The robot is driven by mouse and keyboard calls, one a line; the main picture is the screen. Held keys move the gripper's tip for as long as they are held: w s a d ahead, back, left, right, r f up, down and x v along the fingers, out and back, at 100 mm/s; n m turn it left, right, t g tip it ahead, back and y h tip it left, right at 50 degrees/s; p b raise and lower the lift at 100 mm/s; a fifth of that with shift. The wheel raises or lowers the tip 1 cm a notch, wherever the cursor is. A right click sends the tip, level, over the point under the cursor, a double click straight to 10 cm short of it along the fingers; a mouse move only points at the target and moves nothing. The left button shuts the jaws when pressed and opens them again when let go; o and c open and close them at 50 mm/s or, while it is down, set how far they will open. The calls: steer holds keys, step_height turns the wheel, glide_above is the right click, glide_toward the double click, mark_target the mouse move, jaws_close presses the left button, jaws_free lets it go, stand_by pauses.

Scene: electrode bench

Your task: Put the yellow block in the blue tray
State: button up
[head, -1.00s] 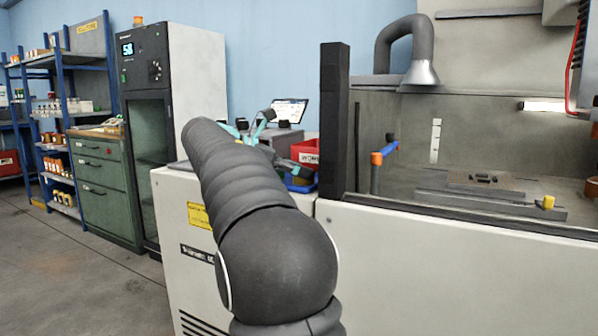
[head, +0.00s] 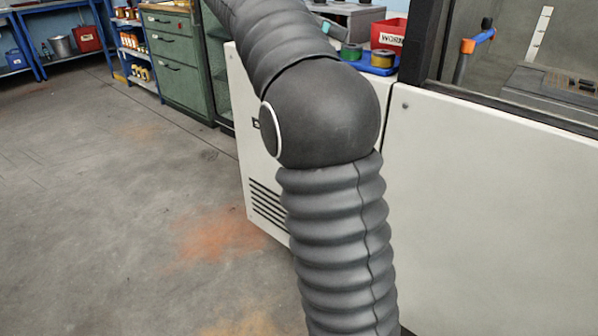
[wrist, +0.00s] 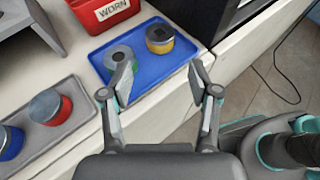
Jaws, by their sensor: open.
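A yellow-sided round block with a dark grey top (wrist: 159,38) stands upright in the blue tray (wrist: 152,73), towards its far right side. It also shows in the head view (head: 383,58), in the blue tray (head: 366,69) on the white bench. A green-sided block with a grey top (wrist: 118,58) is in the same tray, to its left, partly behind my left finger. My gripper (wrist: 161,77) is open and empty, over the near part of the tray. Its fingers are apart from the yellow block. The gripper is out of the head view.
A grey tray (wrist: 72,117) with a red block (wrist: 50,107) and a blue block (wrist: 9,142) lies to the left. A red bin marked WORN (wrist: 103,12) stands behind the blue tray. The bench edge and floor are on the right.

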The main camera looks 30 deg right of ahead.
steer(key=s+a+f+m+t+y, duration=0.4)
steer(key=s+a+f+m+y, duration=0.2)
steer(key=s+a+f, duration=0.4)
steer(key=s+a+f+m+t+y, duration=0.5)
steer(key=s+a+f+m+y, duration=0.2)
steer(key=s+f, duration=0.8)
steer(key=a+f+m, duration=0.2)
steer(key=a+f, duration=0.2)
steer(key=shift+a, duration=0.15)
steer(key=shift+w, duration=0.1)
steer(key=c, duration=0.3)
steer(key=shift+c, duration=0.4)
